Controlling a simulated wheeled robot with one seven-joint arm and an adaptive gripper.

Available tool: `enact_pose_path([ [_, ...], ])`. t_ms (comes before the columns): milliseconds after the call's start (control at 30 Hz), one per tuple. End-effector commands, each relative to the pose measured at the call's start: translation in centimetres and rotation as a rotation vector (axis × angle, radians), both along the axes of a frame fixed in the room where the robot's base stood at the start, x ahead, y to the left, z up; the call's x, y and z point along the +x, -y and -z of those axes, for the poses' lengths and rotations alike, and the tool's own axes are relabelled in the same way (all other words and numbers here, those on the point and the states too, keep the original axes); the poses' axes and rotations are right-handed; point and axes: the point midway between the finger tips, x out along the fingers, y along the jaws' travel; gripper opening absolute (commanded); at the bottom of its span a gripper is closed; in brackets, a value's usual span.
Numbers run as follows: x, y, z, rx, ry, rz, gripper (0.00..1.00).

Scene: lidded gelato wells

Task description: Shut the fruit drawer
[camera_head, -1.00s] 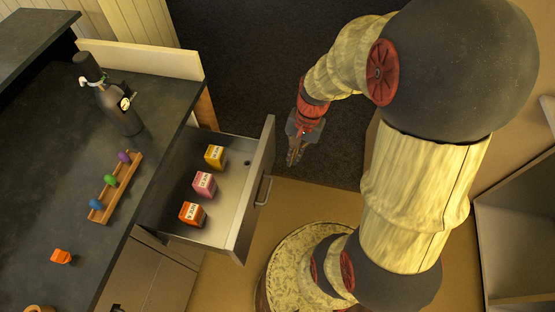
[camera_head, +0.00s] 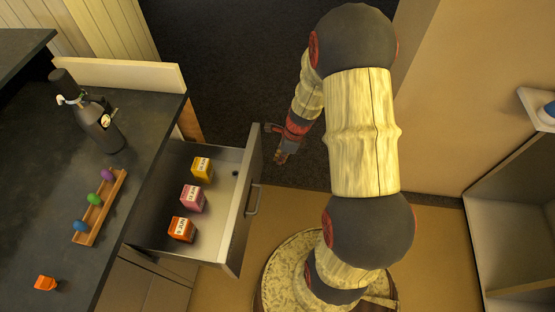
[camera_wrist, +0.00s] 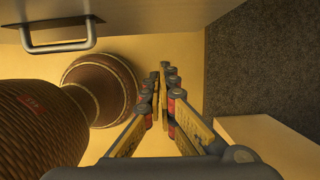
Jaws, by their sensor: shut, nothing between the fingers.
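The fruit drawer (camera_head: 235,222) stands pulled out from under the dark counter. It holds a yellow carton (camera_head: 202,170), a pink carton (camera_head: 193,198) and an orange carton (camera_head: 182,229) in a row. Its bar handle (camera_head: 253,200) is on the outer front face and also shows at the upper left of the wrist view (camera_wrist: 58,45). My gripper (camera_head: 280,158) is shut and empty, outside the drawer near the far end of its front, apart from the handle. In the wrist view the fingers (camera_wrist: 160,95) point away over the floor.
On the counter (camera_head: 45,200) are a dark bottle-shaped device (camera_head: 95,120), a wooden rack (camera_head: 100,207) with colored egg-shaped pieces, and a small orange item (camera_head: 45,283). An open shelf unit (camera_head: 510,215) stands at right. The floor in front of the drawer is partly taken up by my base.

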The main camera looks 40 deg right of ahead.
Motion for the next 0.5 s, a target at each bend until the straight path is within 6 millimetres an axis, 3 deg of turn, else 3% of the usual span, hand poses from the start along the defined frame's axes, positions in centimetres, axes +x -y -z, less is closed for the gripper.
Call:
enact_pose_path([
  [33,0.1,-0.3,1.5,0.002,-0.003,-0.001,0.00],
  [367,1.2,-1.4,7.7,0.001,-0.002,-0.003,0.00],
  [500,2.8,-2.9,7.2,0.000,0.000,-0.006,0.00],
])
